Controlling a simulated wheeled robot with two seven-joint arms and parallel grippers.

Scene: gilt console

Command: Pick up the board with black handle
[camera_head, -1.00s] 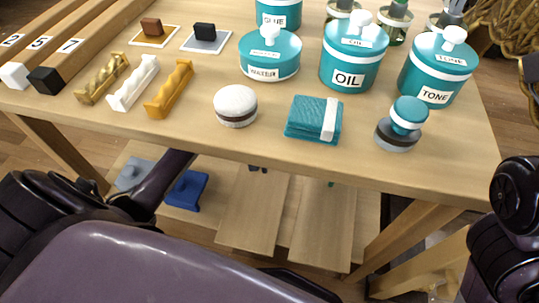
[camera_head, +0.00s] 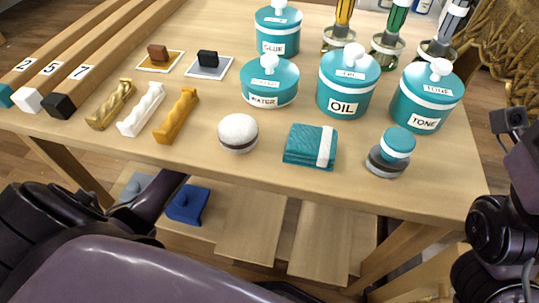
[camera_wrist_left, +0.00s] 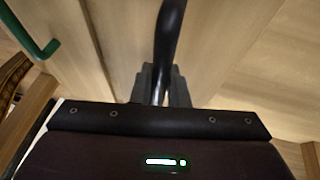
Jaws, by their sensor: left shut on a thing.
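A light wooden board (camera_head: 250,232) shows below the tabletop in the head view, left of a second light board (camera_head: 332,243). Their handles are hidden by the table there. In the left wrist view a black handle (camera_wrist_left: 171,30) runs down between the fingers of my left gripper (camera_wrist_left: 161,84), which is shut on it. Pale wood (camera_wrist_left: 125,35) lies behind the handle. A green handle (camera_wrist_left: 38,40) is at the upper left, apart from the gripper. In the head view my left gripper is out of sight below the tabletop. My right gripper's fingers are not visible.
The wooden table (camera_head: 225,165) stands above the boards, its front edge close over my left arm. It holds teal jars, including the oil jar (camera_head: 347,85), a teal cloth (camera_head: 308,146) and a round white-topped item (camera_head: 238,132). A blue object (camera_head: 188,204) sits on the lower shelf.

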